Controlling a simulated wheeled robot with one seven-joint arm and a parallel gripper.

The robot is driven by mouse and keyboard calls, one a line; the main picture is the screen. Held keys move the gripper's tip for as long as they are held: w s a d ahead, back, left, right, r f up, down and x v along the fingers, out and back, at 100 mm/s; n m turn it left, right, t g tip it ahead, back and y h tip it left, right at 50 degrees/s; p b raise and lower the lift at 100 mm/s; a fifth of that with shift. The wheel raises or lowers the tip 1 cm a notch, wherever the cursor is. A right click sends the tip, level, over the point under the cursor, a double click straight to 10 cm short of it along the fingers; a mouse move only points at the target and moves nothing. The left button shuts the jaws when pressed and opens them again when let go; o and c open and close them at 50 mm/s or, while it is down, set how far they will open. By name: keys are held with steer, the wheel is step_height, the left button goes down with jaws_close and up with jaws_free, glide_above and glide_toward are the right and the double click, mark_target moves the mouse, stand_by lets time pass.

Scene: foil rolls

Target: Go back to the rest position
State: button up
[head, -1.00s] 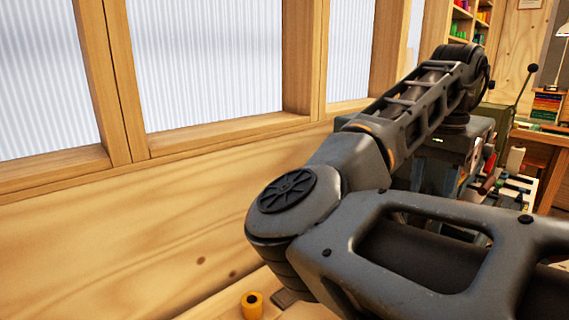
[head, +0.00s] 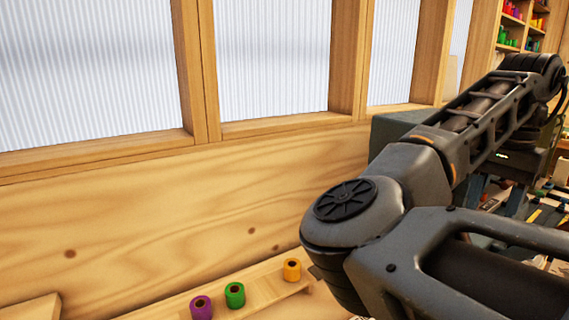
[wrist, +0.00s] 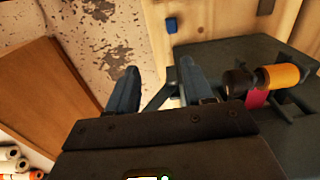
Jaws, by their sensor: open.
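My gripper (wrist: 158,66) shows in the wrist view with its two blue-grey fingers apart and nothing between them. In the head view my dark grey arm reaches across the right side, and its gripper end is not clear there. In the wrist view an orange roll (wrist: 282,76) and a magenta roll (wrist: 256,98) are on a dark machine, right of and apart from the fingers.
The dark machine (wrist: 225,58) lies close to the right finger in the wrist view. A brown wooden panel (wrist: 45,85) is at left, with several white rolls (wrist: 12,160) below it. A wooden wall (head: 150,215) with windows runs along the left of the head view.

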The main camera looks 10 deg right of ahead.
steer(key=s+d+f+n+t+h, duration=0.2)
steer(key=s+d+f+n+h, duration=0.1)
steer(key=d+f+h, duration=0.3)
steer(key=s+d+f+n+t+h, duration=0.1)
steer(key=s+d+f+n+h, duration=0.25)
steer(key=d+h, duration=0.35)
steer(key=s+a+f+n+t+y, duration=0.3)
steer(key=s+a+f+n+t, duration=0.2)
steer(key=a+f, duration=0.3)
steer(key=s+a+f+n+t+y, duration=0.4)
steer(key=s+a+f+n+t, duration=0.15)
steer(key=a, duration=0.55)
steer(key=s+a+r+m+y, duration=0.1)
steer(key=s+a+r+y, duration=0.1)
steer(key=s+a, duration=0.6)
steer(key=s+a+r+m+t+y+b, duration=0.1)
steer(key=s+a+y, duration=0.3)
steer(key=s+a, duration=0.5)
steer(key=s+r+m, duration=0.1)
steer(key=s, duration=0.2)
steer(key=shift+s+r, duration=0.25)
